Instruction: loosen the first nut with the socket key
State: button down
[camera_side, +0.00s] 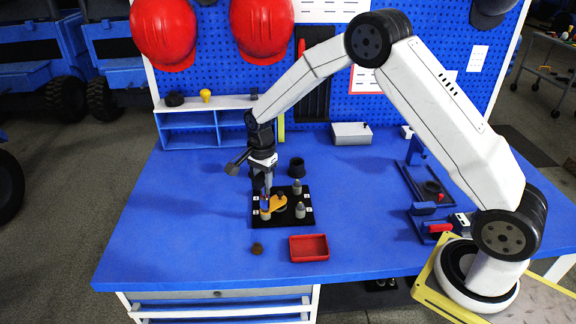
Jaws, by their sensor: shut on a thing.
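A black fixture plate (283,221) lies on the blue bench, with several grey posts on it, one at the right front (300,211) and one at the back (297,188). An orange piece (279,203) lies at the left middle of the plate. My gripper (265,190) points down over the plate's left part, shut on the socket key (265,203), of which a small blue part shows. The key's lower end is at the left front post (265,214); I cannot tell whether it is seated on a nut. The nuts are too small to make out.
A black cup (296,167) stands behind the plate. The bench's left side is clear.

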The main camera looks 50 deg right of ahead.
jog(key=shift+f, duration=0.7)
dwell(0.8)
jog(key=shift+n, duration=0.6)
jog(key=shift+n, duration=5.9)
jog(key=shift+r, duration=0.2)
jog(key=shift+r, duration=1.85)
